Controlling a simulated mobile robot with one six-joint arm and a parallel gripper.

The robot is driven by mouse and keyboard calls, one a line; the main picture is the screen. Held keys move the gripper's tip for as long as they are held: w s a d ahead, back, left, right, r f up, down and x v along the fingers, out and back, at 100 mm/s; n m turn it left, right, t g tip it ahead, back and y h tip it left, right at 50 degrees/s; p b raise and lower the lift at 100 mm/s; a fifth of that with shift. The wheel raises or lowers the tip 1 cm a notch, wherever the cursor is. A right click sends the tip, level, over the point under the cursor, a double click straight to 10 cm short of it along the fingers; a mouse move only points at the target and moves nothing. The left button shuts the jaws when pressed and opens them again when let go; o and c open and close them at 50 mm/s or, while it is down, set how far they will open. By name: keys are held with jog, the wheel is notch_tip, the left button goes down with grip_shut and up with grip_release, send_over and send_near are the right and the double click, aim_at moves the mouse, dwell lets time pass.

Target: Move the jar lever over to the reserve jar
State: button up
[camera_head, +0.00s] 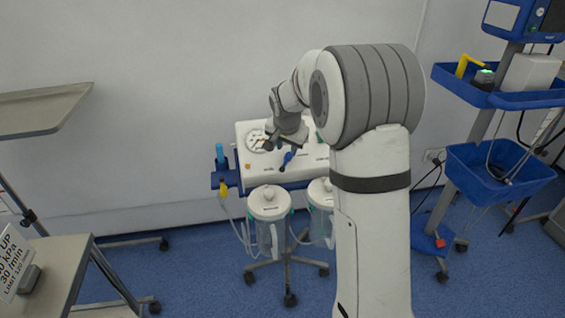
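The suction unit (312,165) is a white box on a wheeled stand, with a round gauge on its sloping front. A small blue lever (287,160) sits on that front, right of the gauge, pointing down and to the left. Two clear jars with white lids hang below: the left jar (269,210) shows whole, and the right jar (320,205) is partly hidden behind my arm. No label tells which is the reserve. My gripper (283,147) is just above the lever, its dark fingers apart. I see no contact with the lever.
A blue rail with a blue-capped bottle (220,156) and a yellow piece is at the unit's left. Tubes hang beside the jars. A cart with blue trays (500,175) stands right. A side table with a sign (60,262) is front left. My arm covers the unit's right part.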

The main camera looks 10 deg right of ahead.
aim_at(287, 158)
jog(key=x, duration=0.7)
jog(key=shift+w+d+b, duration=0.1)
jog(key=shift+b, duration=0.25)
